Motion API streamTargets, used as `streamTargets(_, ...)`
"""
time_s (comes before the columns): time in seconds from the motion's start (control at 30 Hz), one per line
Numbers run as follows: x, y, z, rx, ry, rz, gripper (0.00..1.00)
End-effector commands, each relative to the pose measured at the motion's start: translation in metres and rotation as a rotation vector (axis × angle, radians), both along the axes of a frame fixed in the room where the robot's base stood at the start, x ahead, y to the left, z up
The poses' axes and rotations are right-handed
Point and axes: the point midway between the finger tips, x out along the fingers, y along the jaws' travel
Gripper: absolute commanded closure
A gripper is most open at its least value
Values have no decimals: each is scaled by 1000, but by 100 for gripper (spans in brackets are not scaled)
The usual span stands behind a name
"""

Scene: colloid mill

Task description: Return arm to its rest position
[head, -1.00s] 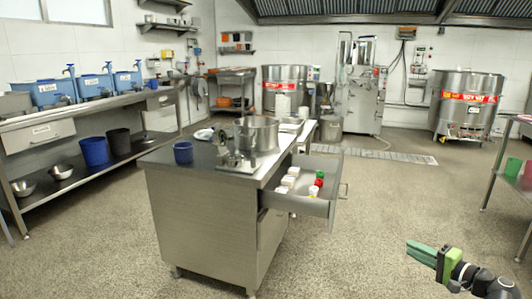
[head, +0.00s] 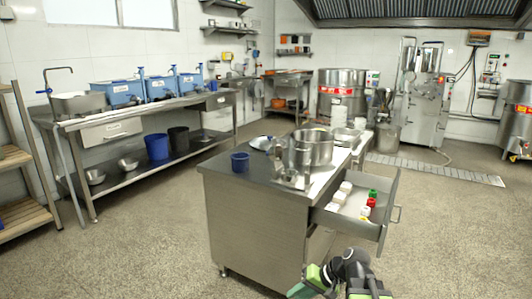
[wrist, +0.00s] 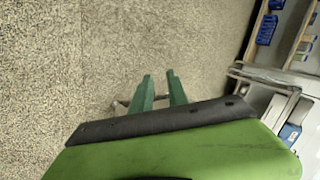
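My gripper (head: 298,291) is low in the head view, in front of the steel workbench (head: 252,230). In the wrist view its two green fingers (wrist: 161,88) stand apart with a clear gap between them. Nothing is between them, and bare speckled floor lies beyond. The black and green arm links are folded near the bottom edge of the head view, partly cut off by it.
The workbench's drawer (head: 372,229) is pulled out, holding white, red and green-topped containers. A long steel counter (head: 140,118) runs along the left wall. Floor (head: 130,255) at front left is clear.

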Motion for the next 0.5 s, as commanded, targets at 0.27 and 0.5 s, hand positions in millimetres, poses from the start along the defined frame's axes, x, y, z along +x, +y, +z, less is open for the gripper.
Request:
streamTargets(0.27, -44, -23, -38, -471, 114, 126, 80)
streamTargets(0.5, -56, -68, 1, -667, 182, 92, 80)
